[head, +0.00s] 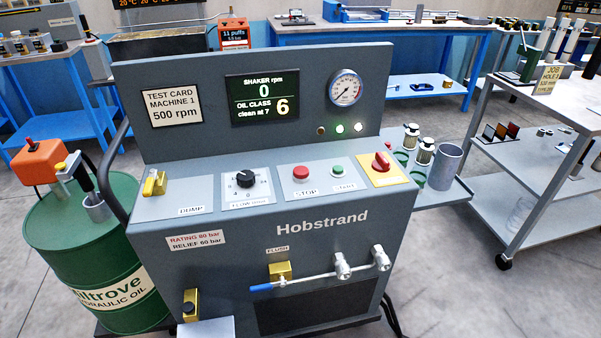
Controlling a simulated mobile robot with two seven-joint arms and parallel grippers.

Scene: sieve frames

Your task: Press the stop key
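The stop key is a round red button (300,172) on a pale plate labelled STOP, on the sloping panel of the grey Hobstrand machine (200,246). A green start button (337,170) sits just to its right. The display (262,98) above reads shaker rpm 0, oil class 6, clean at 7. I cannot tell from this view whether the stop key is pressed in. Neither of my grippers shows in the head view.
The flow knob (245,179) is left of the stop key, and a red rotary switch (381,161) on a yellow plate is at the right. A green oil drum (85,250) stands left. A trolley (530,190) stands right. The space above the panel is clear.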

